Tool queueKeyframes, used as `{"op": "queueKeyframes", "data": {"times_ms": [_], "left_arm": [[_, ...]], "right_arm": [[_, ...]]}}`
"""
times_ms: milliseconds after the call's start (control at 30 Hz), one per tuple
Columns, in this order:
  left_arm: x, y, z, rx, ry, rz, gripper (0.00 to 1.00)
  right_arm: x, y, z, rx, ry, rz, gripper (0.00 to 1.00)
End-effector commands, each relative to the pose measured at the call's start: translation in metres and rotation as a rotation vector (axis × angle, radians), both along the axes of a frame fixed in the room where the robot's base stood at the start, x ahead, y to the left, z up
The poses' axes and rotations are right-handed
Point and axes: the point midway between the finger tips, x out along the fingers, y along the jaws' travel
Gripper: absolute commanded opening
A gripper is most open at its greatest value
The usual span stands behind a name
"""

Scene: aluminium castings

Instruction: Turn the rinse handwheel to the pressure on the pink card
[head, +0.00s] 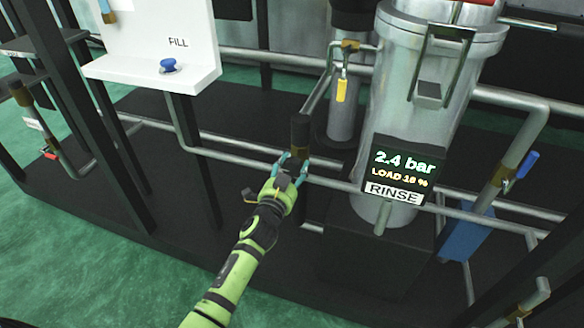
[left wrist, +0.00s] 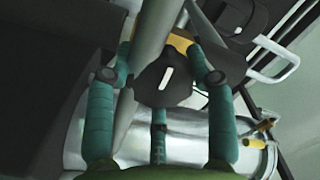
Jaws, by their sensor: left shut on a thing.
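The rinse handwheel is a small black knob with a white mark; it shows best in the left wrist view (left wrist: 152,88). In the head view it is mostly hidden by my left gripper (head: 291,168). The teal fingers of that gripper, also in the left wrist view (left wrist: 163,75), are closed around the knob. The rinse display (head: 397,172) on the metal vessel reads 2.4 bar and LOAD 18 %, with a RINSE label below. No pink card is in view. My right gripper is not in view.
A metal vessel (head: 408,95) stands right of the handwheel. Grey pipes (head: 235,152) run across behind my gripper. A white FILL panel (head: 150,35) with a blue knob (head: 168,66) is at upper left. A yellow-handled valve (head: 341,88) and a blue-handled valve (head: 527,164) are nearby.

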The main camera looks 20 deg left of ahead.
Motion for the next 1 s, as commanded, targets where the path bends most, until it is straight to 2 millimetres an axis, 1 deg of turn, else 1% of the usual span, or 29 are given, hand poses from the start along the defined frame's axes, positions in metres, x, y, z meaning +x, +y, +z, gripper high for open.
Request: {"op": "queueKeyframes", "data": {"times_ms": [33, 200, 400, 967, 1000], "left_arm": [[0.0024, -0.0029, 0.0097, 0.031, -0.022, -0.008, 0.22], [0.0023, -0.0037, 0.0093, 0.124, -0.025, -0.008, 0.22], [0.0023, -0.0045, 0.0092, 0.191, -0.027, -0.009, 0.22], [0.0022, -0.0060, 0.0090, 0.216, -0.028, -0.012, 0.22], [0.0021, -0.0062, 0.0090, 0.215, -0.028, -0.012, 0.66]], "right_arm": [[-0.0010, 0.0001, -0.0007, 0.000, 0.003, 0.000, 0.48], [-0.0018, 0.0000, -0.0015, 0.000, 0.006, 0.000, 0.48], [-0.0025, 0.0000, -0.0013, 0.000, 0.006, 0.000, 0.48], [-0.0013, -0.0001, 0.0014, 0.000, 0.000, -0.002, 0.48], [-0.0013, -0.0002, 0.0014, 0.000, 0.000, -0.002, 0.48]]}}
